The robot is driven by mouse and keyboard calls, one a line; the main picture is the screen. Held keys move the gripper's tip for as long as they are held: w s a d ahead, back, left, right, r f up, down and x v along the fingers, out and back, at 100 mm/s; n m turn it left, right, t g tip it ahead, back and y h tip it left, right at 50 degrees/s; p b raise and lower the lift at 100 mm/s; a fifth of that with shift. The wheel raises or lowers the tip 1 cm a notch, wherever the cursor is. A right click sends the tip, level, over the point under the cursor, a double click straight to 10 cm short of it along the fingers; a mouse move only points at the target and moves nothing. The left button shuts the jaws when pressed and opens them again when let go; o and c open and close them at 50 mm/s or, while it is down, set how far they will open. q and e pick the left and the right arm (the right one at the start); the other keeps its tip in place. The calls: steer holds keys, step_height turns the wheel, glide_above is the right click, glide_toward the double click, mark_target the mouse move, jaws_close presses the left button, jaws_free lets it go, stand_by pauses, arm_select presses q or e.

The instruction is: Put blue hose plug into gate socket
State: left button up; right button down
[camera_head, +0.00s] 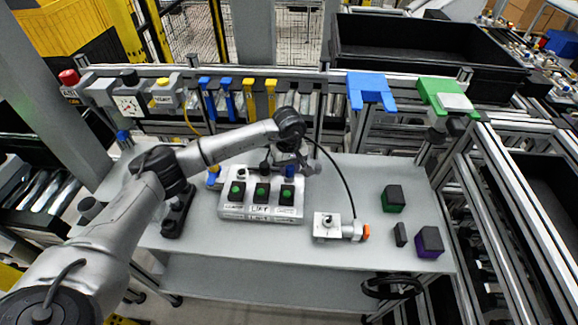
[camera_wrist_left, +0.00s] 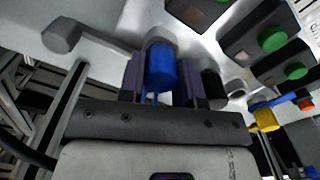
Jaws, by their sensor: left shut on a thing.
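My left gripper (camera_head: 290,166) is at the back edge of the white button panel (camera_head: 262,211). It is shut on the blue plug (camera_head: 290,172). In the left wrist view the blue plug (camera_wrist_left: 160,66) sits between the two fingers of the left gripper (camera_wrist_left: 160,80), with a grey round part at its far end. I cannot tell whether that part belongs to the plug or to a socket. A grey fitting (camera_wrist_left: 62,35) stands to the left of it in the wrist view. I cannot make out which part is the gate socket. My right gripper is not in view.
A grey box with an orange-tipped fitting (camera_head: 340,228) stands right of the panel. A black cable curves down to it. The front of the table is clear.

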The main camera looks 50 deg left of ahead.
arm_select(q)
steer(key=o, duration=0.9)
steer(key=shift+o, duration=0.4)
steer(key=shift+r, duration=0.15)
step_height(320, 180, up, 14)
steer(key=shift+f+p, duration=0.2)
steer(key=shift+p, duration=0.15)
